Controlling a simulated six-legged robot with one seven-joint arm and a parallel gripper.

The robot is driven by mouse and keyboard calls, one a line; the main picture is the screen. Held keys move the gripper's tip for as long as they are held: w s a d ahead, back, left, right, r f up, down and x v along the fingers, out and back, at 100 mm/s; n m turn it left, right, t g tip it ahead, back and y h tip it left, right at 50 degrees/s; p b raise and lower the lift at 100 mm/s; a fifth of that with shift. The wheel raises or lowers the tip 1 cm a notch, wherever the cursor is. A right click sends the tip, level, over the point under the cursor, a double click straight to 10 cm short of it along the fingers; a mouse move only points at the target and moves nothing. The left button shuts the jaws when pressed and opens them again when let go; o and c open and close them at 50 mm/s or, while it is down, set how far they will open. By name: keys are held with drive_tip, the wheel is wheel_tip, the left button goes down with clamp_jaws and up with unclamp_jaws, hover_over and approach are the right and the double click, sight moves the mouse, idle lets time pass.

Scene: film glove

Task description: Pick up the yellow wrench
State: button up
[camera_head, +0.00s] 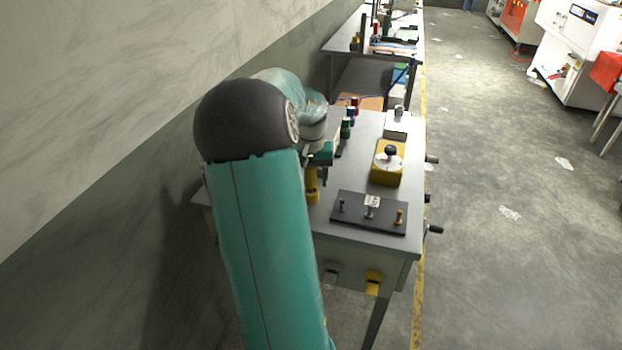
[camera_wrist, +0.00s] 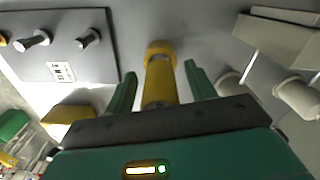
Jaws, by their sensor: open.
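The yellow wrench (camera_wrist: 159,82) shows in the wrist view, with a rounded ring-like end at the top and its shaft running down toward my gripper. My gripper (camera_wrist: 160,74) is open, with one green finger on each side of the wrench. Gaps show between the fingers and the wrench. The lower end of the wrench is hidden behind the gripper body. In the head view the wrench (camera_head: 312,187) is a small yellow shape at the table's left side, just below my gripper (camera_head: 321,167), partly covered by my arm.
A grey table (camera_head: 375,226) carries a dark plate with pegs (camera_head: 368,222) right of the wrench. A yellow box with a black knob (camera_head: 388,163) stands farther back. Small coloured cylinders (camera_head: 346,128) stand behind the gripper. A wall (camera_head: 110,90) is close on the left; open floor lies right.

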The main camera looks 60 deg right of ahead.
drive_tip(key=shift+f, duration=0.3)
drive_tip(key=c, duration=1.1)
drive_tip(key=shift+r, duration=0.1)
drive_tip(key=shift+r, duration=0.5)
wheel_tip(320, 180, up, 2)
drive_tip(key=shift+r, duration=0.1)
drive_tip(key=s+r, duration=0.3)
drive_tip(key=s, duration=0.1)
drive_tip(key=s+d+r, duration=0.1)
drive_tip(key=s+r, duration=0.2)
drive_tip(key=s, duration=0.2)
drive_tip(key=s+r, duration=0.3)
drive_tip(key=s, duration=0.2)
drive_tip(key=shift+d+r, duration=0.3)
drive_tip(key=shift+r, duration=0.05)
